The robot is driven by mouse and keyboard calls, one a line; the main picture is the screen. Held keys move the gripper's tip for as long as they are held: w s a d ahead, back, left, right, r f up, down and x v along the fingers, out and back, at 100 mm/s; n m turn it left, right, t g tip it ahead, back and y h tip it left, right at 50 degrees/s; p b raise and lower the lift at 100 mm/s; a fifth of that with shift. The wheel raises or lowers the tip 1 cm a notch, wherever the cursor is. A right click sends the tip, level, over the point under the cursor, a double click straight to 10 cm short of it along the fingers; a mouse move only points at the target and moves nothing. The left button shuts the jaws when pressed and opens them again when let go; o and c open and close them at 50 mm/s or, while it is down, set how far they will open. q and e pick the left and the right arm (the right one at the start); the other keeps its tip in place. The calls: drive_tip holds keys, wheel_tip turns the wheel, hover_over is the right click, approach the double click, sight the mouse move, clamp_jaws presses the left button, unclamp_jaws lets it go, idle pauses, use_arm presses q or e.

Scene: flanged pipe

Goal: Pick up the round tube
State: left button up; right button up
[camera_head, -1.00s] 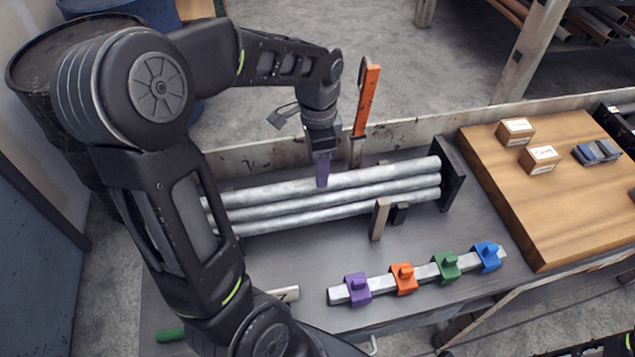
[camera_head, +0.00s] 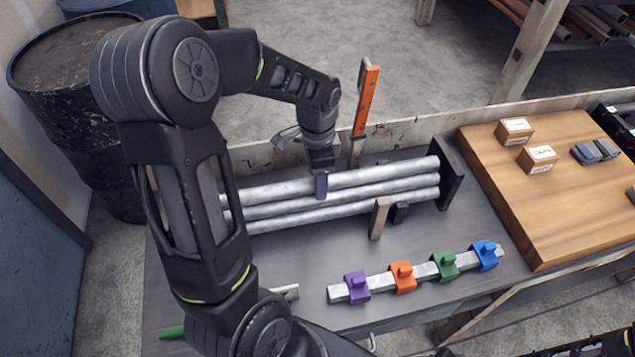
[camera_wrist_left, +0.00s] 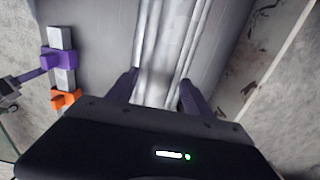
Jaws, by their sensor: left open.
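Several long grey round tubes lie side by side on the bench; the rearmost round tube (camera_head: 385,176) is nearest my left gripper. My left gripper (camera_head: 321,187) points down with its purple fingers at this tube. In the left wrist view the gripper (camera_wrist_left: 160,92) is open, with fingers on either side of the grey tubes (camera_wrist_left: 163,40). I cannot tell whether the fingers touch a tube. The tubes' left ends are hidden behind my left arm. My right gripper is not in view.
A dark end bracket (camera_head: 452,180) stands at the tubes' right end, and a wooden upright (camera_head: 379,218) in front. An orange-handled tool (camera_head: 366,98) stands behind. A square bar with coloured clamps (camera_head: 415,274) lies in front. A wooden board (camera_head: 560,195) is at right.

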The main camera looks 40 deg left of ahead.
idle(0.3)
use_arm(q)
clamp_jaws()
idle(0.6)
idle(0.7)
